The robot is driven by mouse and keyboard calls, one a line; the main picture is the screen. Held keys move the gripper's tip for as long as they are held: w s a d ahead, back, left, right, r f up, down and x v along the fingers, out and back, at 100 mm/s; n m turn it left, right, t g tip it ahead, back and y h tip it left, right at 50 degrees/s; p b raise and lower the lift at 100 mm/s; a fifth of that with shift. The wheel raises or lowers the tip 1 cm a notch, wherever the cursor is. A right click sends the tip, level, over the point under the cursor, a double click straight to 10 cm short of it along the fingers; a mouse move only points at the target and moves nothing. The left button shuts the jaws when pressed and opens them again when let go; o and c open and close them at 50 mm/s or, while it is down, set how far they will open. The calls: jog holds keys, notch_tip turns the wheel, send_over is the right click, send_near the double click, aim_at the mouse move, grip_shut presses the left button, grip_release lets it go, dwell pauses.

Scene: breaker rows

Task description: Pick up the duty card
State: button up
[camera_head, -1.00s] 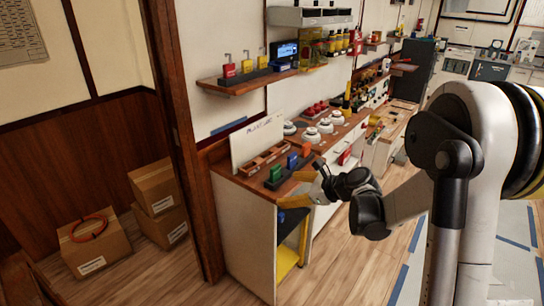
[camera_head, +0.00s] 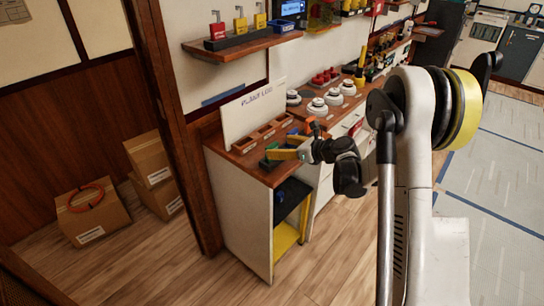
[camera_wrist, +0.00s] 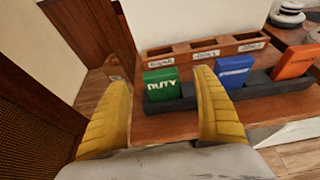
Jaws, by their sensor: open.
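The duty card is the green card (camera_wrist: 160,84), marked "DUTY" in white. It stands in the left end of a dark rack (camera_wrist: 262,97) on the wooden counter. A blue card (camera_wrist: 232,70) and an orange card (camera_wrist: 293,63) stand to its right in the same rack. My gripper (camera_wrist: 163,80) is open, with one yellow finger left of the green card and the other to its right, in front of the blue card. No contact with the green card shows. In the head view, my gripper (camera_head: 284,153) is over the counter's near end and partly hides the cards.
A wooden holder (camera_wrist: 205,50) with three labelled slots lies behind the rack. A white board (camera_head: 255,110) stands behind it. White domed devices (camera_head: 317,106) stand farther along the counter. A wooden post (camera_head: 165,120) and cardboard boxes (camera_head: 92,212) are to the left.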

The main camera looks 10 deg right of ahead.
aim_at(273, 146)
jog(key=b+x, duration=0.1)
jog(key=x, duration=0.3)
jog(key=shift+w+a+f, duration=0.15)
jog(key=shift+w+f, duration=0.05)
jog(key=shift+r, duration=0.1)
jog(key=shift+c, duration=0.5)
jog(key=c, duration=1.2)
jog(key=shift+o, duration=0.2)
jog(key=shift+r, duration=0.1)
